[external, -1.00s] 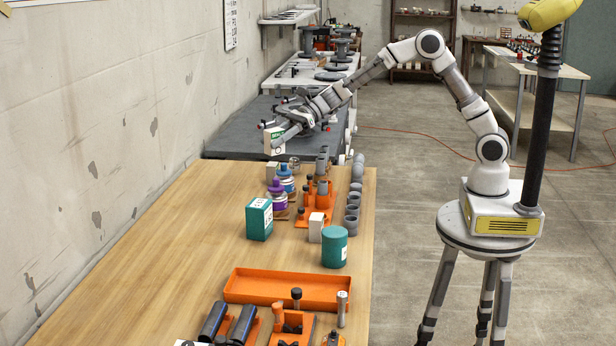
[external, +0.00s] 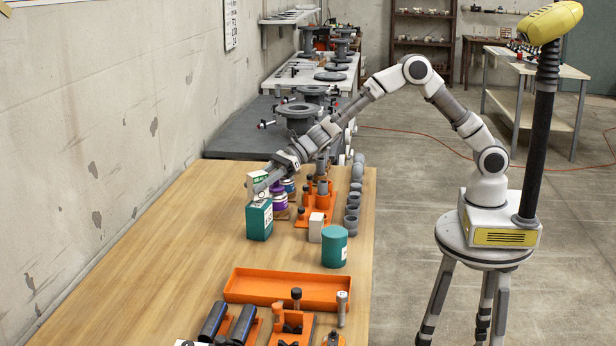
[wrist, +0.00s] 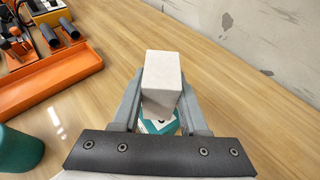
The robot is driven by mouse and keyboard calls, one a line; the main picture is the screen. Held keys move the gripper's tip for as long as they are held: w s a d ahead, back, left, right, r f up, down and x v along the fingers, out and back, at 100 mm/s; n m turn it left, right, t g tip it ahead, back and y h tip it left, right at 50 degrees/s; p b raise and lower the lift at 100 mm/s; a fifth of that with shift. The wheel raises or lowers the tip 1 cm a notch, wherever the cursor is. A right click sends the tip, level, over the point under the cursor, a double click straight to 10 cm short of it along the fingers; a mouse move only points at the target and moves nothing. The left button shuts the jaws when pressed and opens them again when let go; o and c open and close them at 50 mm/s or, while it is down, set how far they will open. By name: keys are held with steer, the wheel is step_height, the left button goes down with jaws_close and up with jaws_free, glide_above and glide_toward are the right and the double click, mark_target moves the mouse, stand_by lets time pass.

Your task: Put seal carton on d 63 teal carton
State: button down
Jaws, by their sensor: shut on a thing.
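The seal carton (external: 257,184), white with a green band, is between the fingers of my gripper (external: 268,184). It is upright, directly over the teal carton (external: 259,222), which stands on the wooden table. The seal carton's underside is at or just above the teal carton's top; I cannot tell if they touch. In the wrist view, the seal carton (wrist: 163,75) shows its plain pale face between both fingers of my gripper (wrist: 160,105). The teal carton (wrist: 158,127) is mostly hidden behind it.
A teal cylinder (external: 334,247) and a small white box (external: 315,228) stand to the right. Purple-capped bottles (external: 279,197) stand just behind the teal carton. An orange tray (external: 287,290) lies in front. The table's left side is clear.

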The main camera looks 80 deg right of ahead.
steer(key=shift+f, duration=0.75)
steer(key=shift+f, duration=0.15)
steer(key=shift+c, duration=2.2)
jaws_free()
